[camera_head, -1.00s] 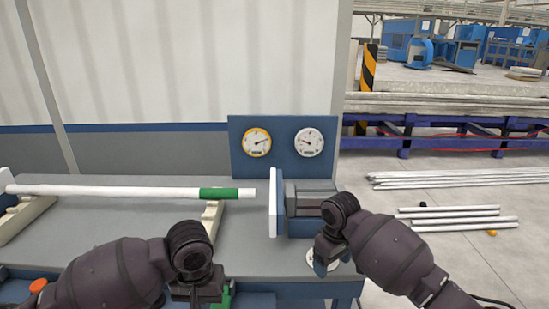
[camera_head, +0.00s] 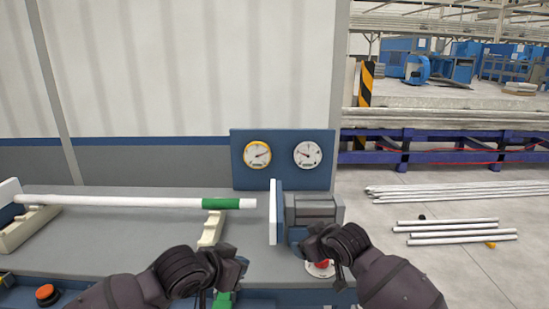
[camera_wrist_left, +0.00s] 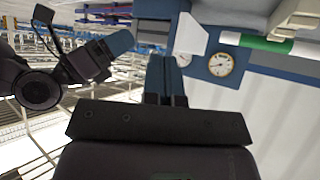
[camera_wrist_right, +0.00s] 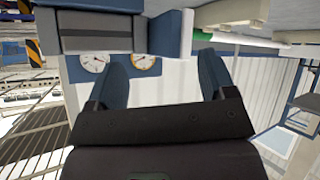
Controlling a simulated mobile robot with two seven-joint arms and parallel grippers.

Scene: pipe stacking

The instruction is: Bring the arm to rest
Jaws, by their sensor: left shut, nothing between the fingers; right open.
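My left gripper (camera_head: 232,272) is low in front of the bench in the head view. In the left wrist view its blue fingers (camera_wrist_left: 161,78) are together with nothing between them. My right gripper (camera_head: 318,258) is at the bench's front right, by a red button (camera_head: 322,268). In the right wrist view its two fingers (camera_wrist_right: 165,75) are wide apart and empty. A white pipe with a green band (camera_head: 135,202) lies level on cream supports (camera_head: 212,228), apart from both grippers. Its right end is a little short of a white plate (camera_head: 273,212).
The grey bench top (camera_head: 110,240) is mostly clear. A blue panel with two gauges (camera_head: 283,157) stands at its back. A grey block (camera_head: 315,208) sits right of the white plate. An orange button (camera_head: 46,292) is at front left. Several loose pipes (camera_head: 455,230) lie on the floor at right.

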